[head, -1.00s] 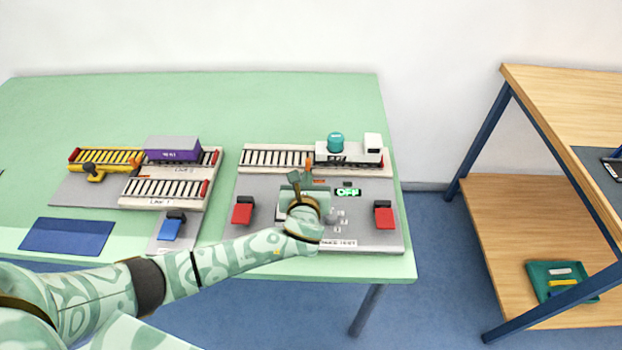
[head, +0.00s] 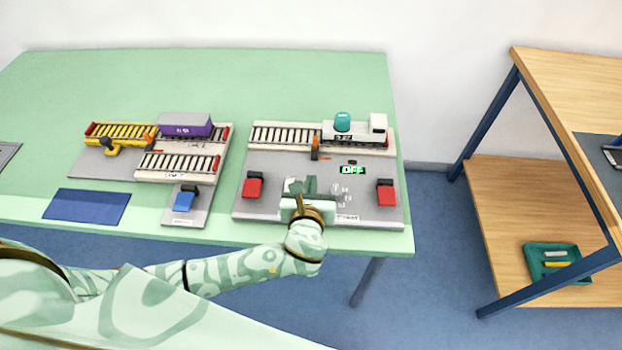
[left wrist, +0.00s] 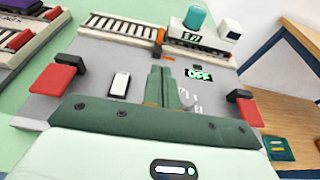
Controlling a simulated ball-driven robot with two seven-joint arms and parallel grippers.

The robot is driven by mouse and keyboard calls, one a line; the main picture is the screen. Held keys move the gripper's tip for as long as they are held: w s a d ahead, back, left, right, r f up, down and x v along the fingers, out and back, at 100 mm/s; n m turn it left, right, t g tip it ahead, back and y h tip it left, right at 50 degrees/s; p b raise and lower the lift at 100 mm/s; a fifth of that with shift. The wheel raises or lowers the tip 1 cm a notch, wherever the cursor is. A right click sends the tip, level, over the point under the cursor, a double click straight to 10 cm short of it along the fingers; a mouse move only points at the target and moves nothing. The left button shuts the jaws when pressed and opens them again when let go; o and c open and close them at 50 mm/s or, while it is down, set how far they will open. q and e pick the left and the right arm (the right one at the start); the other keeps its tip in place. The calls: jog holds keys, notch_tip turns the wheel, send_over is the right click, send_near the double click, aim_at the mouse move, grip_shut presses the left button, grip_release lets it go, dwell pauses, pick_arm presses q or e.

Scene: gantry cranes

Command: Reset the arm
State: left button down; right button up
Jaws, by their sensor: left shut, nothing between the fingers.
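My left gripper (head: 300,186) is over the front part of the right-hand grey board (head: 275,165) on the green table, its fingers together and empty. In the left wrist view the gripper (left wrist: 162,75) points between a white rectangular block (left wrist: 120,84) and a lit green "OFF" display (left wrist: 198,74). The display also shows in the head view (head: 353,170). Red levers stand at the board's left (head: 252,186) and right (head: 386,192), apart from my gripper. An orange piece (head: 315,148) stands by the track. My right gripper is not in view.
A white wagon with a teal tank (head: 343,122) sits on the back track. Left are a purple container (head: 185,124), a yellow crane (head: 112,146), a blue lever (head: 184,200) and a blue mat (head: 86,206). A wooden shelf (head: 540,200) stands right across a floor gap.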

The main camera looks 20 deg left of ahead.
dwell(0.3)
pick_arm(q)
jog(key=shift+s, duration=0.1)
jog(key=s+n, duration=0.1)
jog(key=n, duration=0.1)
jog(key=s+a+n+g, duration=0.1)
jog(key=n, duration=0.1)
jog(key=s+n+g, duration=0.1)
jog(key=n, duration=0.1)
jog(key=shift+s+a, duration=0.2)
jog(key=shift+s, duration=0.1)
jog(key=s+a+r+n+g, duration=0.2)
jog(key=s+a+n+g, duration=0.1)
jog(key=s+a+n, duration=0.6)
jog(key=s+a+r+n+g, duration=0.2)
jog(key=s+a+n+g, duration=0.15)
jog(key=s+n, duration=0.55)
jog(key=s+d+f+n+g+h, duration=0.1)
jog(key=s+d+f, duration=0.1)
jog(key=f, duration=1.1)
jog(key=s+d+f+n+g+h, duration=0.1)
jog(key=s+d+f+h, duration=0.1)
jog(key=f, duration=1.1)
jog(key=s+f+n+g, duration=0.1)
jog(key=s+f, duration=0.6)
jog(key=s, duration=0.2)
jog(key=s+f+n+g+h, duration=0.1)
jog(key=s+f+n+g, duration=0.1)
jog(key=s+f, duration=0.6)
jog(key=shift+s, duration=1.15)
